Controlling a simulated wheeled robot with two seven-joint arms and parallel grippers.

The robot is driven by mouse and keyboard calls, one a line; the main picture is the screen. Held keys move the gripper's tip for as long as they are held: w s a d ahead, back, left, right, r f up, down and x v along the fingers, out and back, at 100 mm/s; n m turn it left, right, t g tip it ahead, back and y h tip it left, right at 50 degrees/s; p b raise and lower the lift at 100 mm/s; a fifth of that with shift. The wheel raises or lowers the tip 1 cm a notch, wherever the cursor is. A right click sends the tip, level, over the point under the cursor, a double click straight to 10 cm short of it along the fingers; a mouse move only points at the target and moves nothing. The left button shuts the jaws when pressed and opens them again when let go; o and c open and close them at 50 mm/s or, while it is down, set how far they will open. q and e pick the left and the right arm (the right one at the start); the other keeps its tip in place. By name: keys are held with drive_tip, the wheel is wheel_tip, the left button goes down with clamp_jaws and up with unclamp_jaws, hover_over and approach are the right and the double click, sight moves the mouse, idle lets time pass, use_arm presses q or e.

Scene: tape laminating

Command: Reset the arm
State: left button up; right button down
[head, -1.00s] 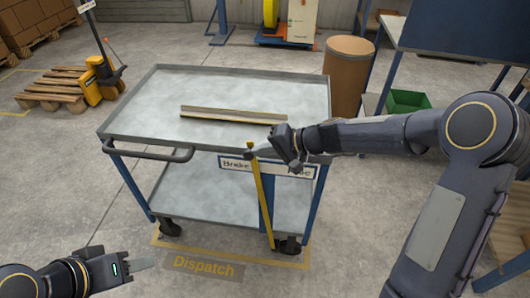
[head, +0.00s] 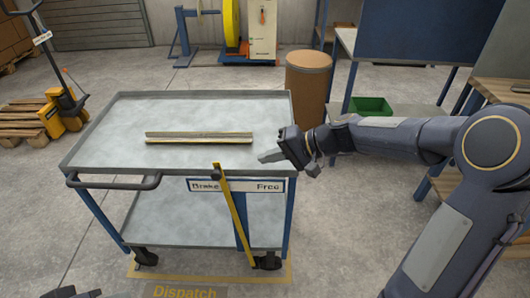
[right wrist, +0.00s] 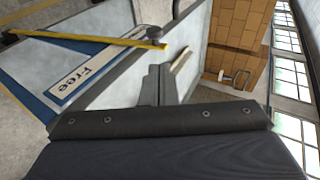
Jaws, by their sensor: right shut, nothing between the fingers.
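My right gripper (head: 268,157) hangs over the front right part of the grey cart (head: 105,128), apart from the things around it. Its fingers are shut and empty. They also show in the right wrist view (right wrist: 160,84). The yellow brake lever (head: 236,218) leans across the cart's front, its upper end on the "Brake" side of the "Brake / Free" label (head: 270,186). My right gripper is to the right of the lever and clear of it. Only a sliver of my left arm shows at the bottom left edge; its fingers are out of view.
A long yellow-edged strip (head: 198,138) lies on the cart top behind my right gripper. A brown drum (head: 307,85) and a green bin (head: 370,106) stand behind right. A pallet truck (head: 60,112) stands at the left. Floor around the cart is clear.

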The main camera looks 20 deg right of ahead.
drive_tip(key=s+d+r+n+h+p, duration=0.25)
drive_tip(key=s+r+p, duration=0.5)
drive_tip(key=s, duration=0.75)
drive_tip(key=s+d+r+h+p, duration=0.2)
drive_tip(key=s+h, duration=0.2)
drive_tip(key=s, duration=0.8)
drive_tip(key=shift+d+p, duration=0.3)
drive_tip(key=shift+d, duration=0.05)
